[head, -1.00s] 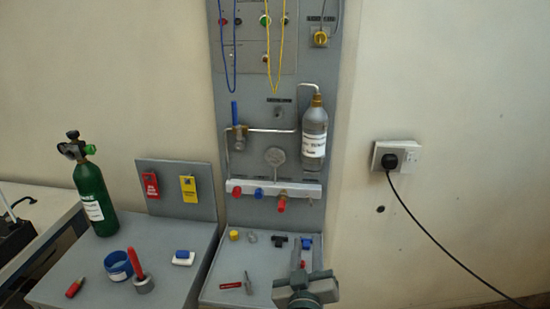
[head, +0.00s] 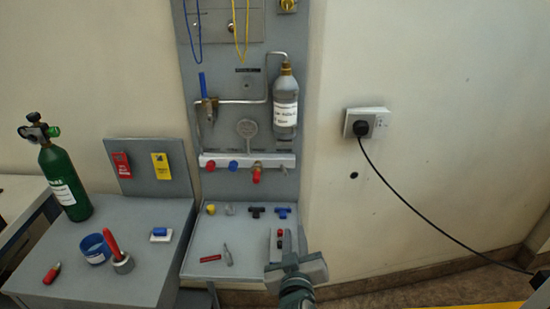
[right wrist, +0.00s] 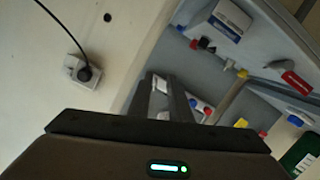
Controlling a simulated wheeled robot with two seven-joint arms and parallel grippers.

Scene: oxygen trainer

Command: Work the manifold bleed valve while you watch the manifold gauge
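The manifold is a pale bar (head: 225,161) low on the grey wall panel. It carries a red knob (head: 211,166), a blue knob (head: 233,166) and a red handle (head: 257,178) on a brass fitting. I cannot tell which is the bleed valve. The round manifold gauge (head: 247,128) stands above the bar; its reading is too small to make out. My right gripper (head: 289,238) is in front of the panel's shelf, below and right of the manifold, and apart from it. Its fingers also show in the right wrist view (right wrist: 162,85), spread and empty. My left gripper is out of view.
A side bench (head: 130,280) bears a green cylinder (head: 66,183) and a blue cup (head: 95,247). A grey bottle (head: 286,107) hangs right of the gauge. A black cable (head: 430,226) runs from a wall socket (head: 366,123).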

